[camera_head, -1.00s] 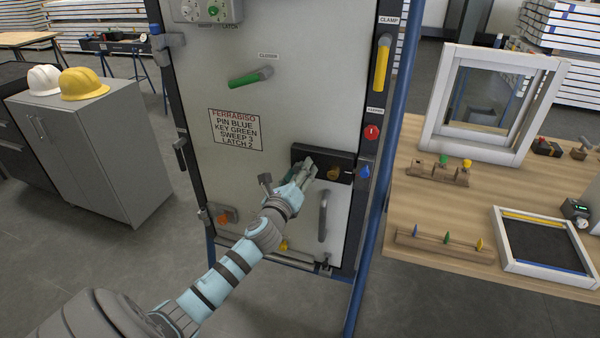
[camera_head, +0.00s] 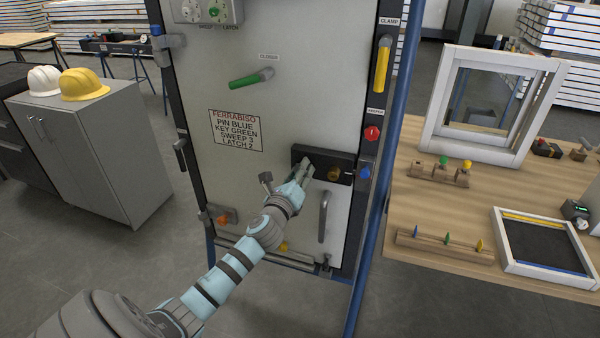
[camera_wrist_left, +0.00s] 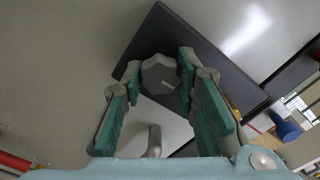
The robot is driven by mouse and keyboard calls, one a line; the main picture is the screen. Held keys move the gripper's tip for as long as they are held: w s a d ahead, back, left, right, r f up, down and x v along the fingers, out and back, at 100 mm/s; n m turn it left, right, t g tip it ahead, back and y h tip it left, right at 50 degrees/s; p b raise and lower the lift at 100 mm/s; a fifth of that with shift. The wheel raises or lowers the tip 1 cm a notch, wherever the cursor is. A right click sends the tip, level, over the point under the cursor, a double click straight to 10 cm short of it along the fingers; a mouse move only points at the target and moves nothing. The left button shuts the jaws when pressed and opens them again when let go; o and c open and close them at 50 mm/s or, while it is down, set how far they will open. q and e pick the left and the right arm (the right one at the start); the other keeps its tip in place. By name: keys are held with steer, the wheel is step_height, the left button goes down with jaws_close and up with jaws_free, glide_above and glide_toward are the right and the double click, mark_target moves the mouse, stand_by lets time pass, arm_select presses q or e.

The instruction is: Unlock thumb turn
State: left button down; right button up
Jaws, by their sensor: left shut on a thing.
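The thumb turn (camera_wrist_left: 160,74) is a grey rounded knob on a dark lock plate (camera_wrist_left: 195,45) on the door. In the head view the plate (camera_head: 345,157) lies across the lower right part of the pale door. My left gripper (camera_head: 306,171) reaches the left part of the plate and hides the thumb turn there. In the left wrist view the green-padded fingers of my left gripper (camera_wrist_left: 160,82) stand on both sides of the knob and are shut on it. My right gripper is not in view.
A brass knob (camera_head: 334,173) sits right of my gripper on the plate. A door handle (camera_head: 323,216) is below. A blue knob (camera_head: 364,173) and a red knob (camera_head: 372,133) are on the frame. A wooden table (camera_head: 410,215) stands right.

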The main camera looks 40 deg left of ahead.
arm_select(q)
steer(key=n, duration=0.8)
steer(key=shift+r+n+b, duration=0.1)
steer(key=shift+n+b, duration=0.25)
steer(key=shift+n, duration=0.05)
steer(key=n+b, duration=0.1)
steer(key=n, duration=0.3)
steer(key=shift+n, duration=0.3)
steer(key=n, duration=0.4)
steer(key=shift+r+b, duration=0.1)
steer(key=shift+b, duration=0.3)
steer(key=c, duration=1.2)
jaws_free()
steer(key=shift+c, duration=0.2)
